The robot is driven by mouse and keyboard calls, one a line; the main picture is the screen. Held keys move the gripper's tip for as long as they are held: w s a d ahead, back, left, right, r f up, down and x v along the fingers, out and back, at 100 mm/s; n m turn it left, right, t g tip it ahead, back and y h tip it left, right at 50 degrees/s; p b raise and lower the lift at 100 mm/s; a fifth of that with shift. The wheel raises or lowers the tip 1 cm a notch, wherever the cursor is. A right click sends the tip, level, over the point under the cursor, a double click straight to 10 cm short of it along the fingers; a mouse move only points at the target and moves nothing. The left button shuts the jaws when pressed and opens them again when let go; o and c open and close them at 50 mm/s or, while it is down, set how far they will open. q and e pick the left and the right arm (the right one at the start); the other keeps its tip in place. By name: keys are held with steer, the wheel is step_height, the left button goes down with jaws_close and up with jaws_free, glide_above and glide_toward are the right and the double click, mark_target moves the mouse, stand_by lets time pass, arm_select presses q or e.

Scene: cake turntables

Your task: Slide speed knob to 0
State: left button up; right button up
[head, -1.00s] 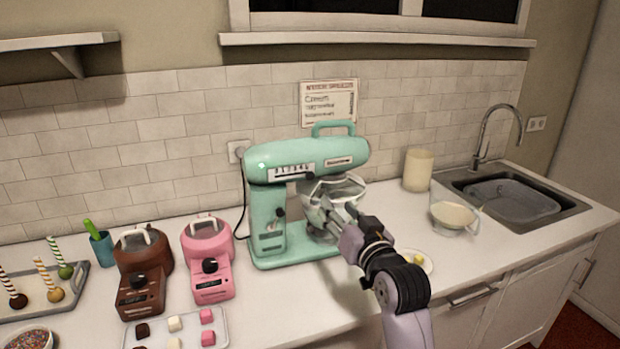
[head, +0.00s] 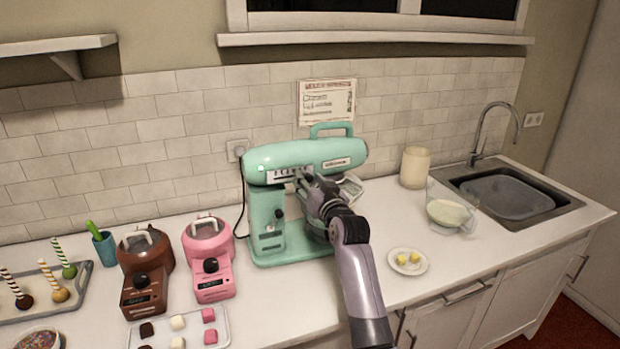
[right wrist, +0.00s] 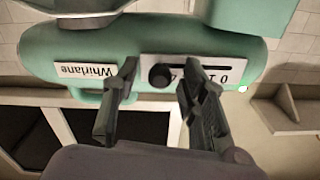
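The mint-green stand mixer (head: 267,207) stands on the counter. Its white speed panel (head: 287,172) is on the side of the head. The right wrist view shows this panel (right wrist: 208,68) upside down, with a slot and digits; 0 and 1 are at its right end. The round black speed knob (right wrist: 160,77) sits at the slot's left end, far from 0. In the head view the knob is hidden or too small to tell. My right gripper (head: 309,180) is at the panel's right part. Its fingers are open, one on each side of the knob. My left gripper is not in view.
The mixer's bowl (head: 350,190) is partly behind my right arm. A pink machine (head: 211,255) and a brown one (head: 144,280) stand to the left. A plate (head: 409,262), a glass bowl (head: 450,212) and a candle-like jar (head: 416,168) are to the right.

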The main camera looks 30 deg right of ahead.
steer(key=shift+w, duration=0.2)
steer(key=shift+c, duration=0.5)
jaws_close()
stand_by(0.4)
